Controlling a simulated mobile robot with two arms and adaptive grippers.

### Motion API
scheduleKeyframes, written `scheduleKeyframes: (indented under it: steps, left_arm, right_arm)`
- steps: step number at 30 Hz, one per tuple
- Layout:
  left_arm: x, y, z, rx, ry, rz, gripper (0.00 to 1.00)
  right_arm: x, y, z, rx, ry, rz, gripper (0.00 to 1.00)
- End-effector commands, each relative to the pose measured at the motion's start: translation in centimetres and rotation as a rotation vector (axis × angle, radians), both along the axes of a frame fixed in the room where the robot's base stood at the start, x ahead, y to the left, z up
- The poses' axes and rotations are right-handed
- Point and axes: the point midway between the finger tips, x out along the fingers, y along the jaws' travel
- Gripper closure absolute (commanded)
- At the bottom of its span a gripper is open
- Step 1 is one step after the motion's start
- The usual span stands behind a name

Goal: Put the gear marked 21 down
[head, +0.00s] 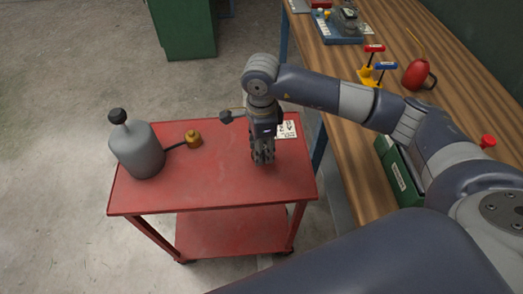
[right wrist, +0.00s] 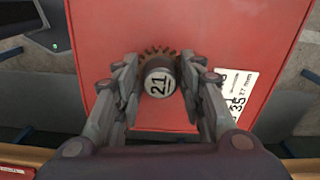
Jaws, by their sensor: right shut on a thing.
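The gear marked 21 (right wrist: 158,82) shows in the right wrist view as a brown toothed wheel with a grey hub, its number facing the camera. My right gripper (right wrist: 160,72) is shut on it, a finger on either side. In the head view my right gripper (head: 263,158) points down over the right half of the red cart's top (head: 205,188). The gear is hard to make out there among the fingers. I cannot tell whether the gear touches the cart top. My left gripper is not in view.
A grey can (head: 140,152) with a black knob and a brass-tipped spout (head: 194,139) stands on the cart's left. A printed white card (head: 289,130) lies by its right edge. The front middle of the cart top is clear. A wooden workbench (head: 345,150) with tools stands right.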

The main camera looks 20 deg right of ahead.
Motion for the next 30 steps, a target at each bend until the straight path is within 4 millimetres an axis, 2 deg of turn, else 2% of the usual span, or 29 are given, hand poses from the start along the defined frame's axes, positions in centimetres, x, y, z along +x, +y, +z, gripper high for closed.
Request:
scheduleKeyframes:
  steps: [5, 12, 23, 24, 25, 26, 30]
  left_arm:
    - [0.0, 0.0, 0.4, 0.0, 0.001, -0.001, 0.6]
    - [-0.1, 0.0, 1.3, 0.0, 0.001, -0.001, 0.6]
    - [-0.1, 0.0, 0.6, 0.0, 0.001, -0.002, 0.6]
    - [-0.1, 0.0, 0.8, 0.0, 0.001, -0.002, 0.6]
    - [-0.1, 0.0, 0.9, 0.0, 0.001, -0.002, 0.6]
    - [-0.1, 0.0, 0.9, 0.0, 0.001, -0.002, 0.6]
    - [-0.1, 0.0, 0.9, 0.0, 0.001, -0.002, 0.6]
  right_arm:
    - [0.4, -0.2, -0.7, 0.0, 0.002, 0.001, 0.87]
    - [0.3, -0.2, -3.5, 0.0, 0.001, 0.001, 0.87]
    - [0.4, -0.2, -4.1, 0.0, -0.001, 0.001, 0.87]
    - [0.4, -0.2, -3.9, 0.0, -0.001, 0.001, 0.54]
    - [0.4, -0.2, -3.9, 0.0, -0.001, 0.001, 0.47]
    - [0.4, -0.2, -3.9, 0.0, -0.001, 0.001, 0.43]
    - [0.3, -0.2, -3.9, 0.0, -0.001, 0.001, 0.43]
